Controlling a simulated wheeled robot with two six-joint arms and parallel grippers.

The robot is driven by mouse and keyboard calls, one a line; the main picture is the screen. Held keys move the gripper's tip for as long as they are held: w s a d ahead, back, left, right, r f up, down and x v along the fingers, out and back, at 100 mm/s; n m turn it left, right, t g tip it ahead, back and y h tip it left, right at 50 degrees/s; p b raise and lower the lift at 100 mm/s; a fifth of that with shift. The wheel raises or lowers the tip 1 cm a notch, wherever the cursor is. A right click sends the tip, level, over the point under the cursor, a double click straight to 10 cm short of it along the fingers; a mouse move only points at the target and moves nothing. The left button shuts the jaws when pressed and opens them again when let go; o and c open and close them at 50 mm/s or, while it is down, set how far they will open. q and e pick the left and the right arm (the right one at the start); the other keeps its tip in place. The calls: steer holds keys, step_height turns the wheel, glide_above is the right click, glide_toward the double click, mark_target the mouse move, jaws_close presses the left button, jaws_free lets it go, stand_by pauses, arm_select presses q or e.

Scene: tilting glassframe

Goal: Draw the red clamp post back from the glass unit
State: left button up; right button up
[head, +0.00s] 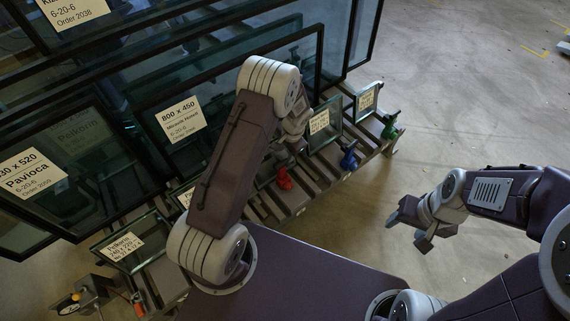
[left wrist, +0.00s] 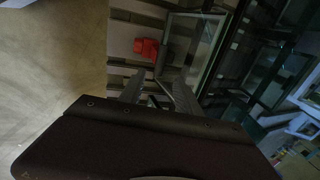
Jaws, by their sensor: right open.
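The red clamp post (head: 284,178) stands on the slatted rack, at the near side of the small glass units. In the left wrist view the red clamp post (left wrist: 147,48) lies beyond my fingertips, close to the edge of a glass unit (left wrist: 203,47). I cannot tell whether they touch. My left gripper (left wrist: 159,80) is open, its two fingers apart with nothing seen between them. In the head view it is mostly hidden by my left arm, just above the red post. My right gripper (head: 423,226) is open and empty over the floor at the right.
A blue clamp post (head: 349,156) and a green one (head: 390,127) stand further along the rack (head: 270,207). Small labelled glass units (head: 322,124) lean there. Large framed panes (head: 110,160) stand behind at the left.

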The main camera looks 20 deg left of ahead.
mark_target(283, 162)
arm_select(q)
steer(key=b+x, duration=0.3)
steer(key=x, duration=0.5)
steer(key=shift+f, duration=0.15)
jaws_close()
stand_by(1.1)
